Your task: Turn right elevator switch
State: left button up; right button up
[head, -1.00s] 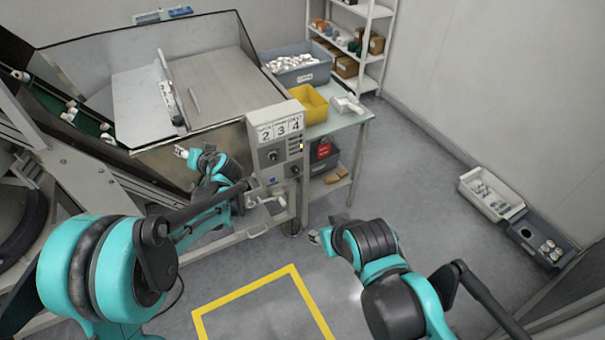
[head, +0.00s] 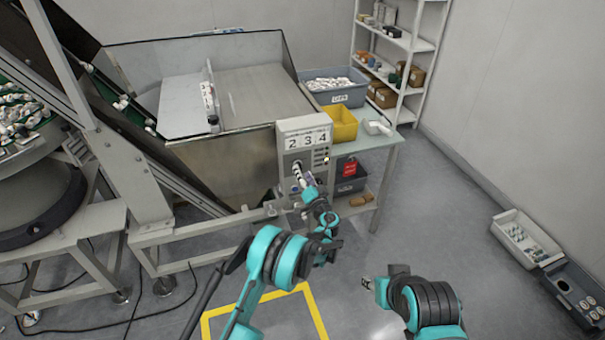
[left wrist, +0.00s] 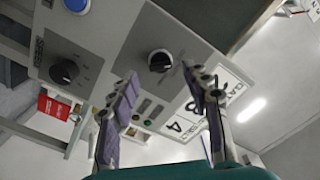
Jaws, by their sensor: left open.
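The grey control box (head: 309,127) with number cards 2, 3 and 4 stands at the front of the machine. In the left wrist view its face is turned nearly upside down and carries two black knobs. My left gripper (head: 303,176) is open in front of the box, also in the left wrist view (left wrist: 162,82); contact is not clear. My right gripper (head: 369,284) hangs low above the floor, its jaws unclear.
A blue button (left wrist: 76,5) sits on the panel. A side table (head: 385,146) right of the box holds a yellow bin (head: 340,124) and a grey bin of white parts (head: 336,95). A red tag (head: 350,169) hangs below. Floor at right is clear, except crates (head: 525,238).

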pick_arm(q)
jog(key=shift+b+x, duration=0.3)
jog(key=shift+x, duration=1.1)
grip_shut()
jog(key=shift+m, duration=0.4)
jog(key=m, duration=1.7)
jog(key=shift+f, duration=0.2)
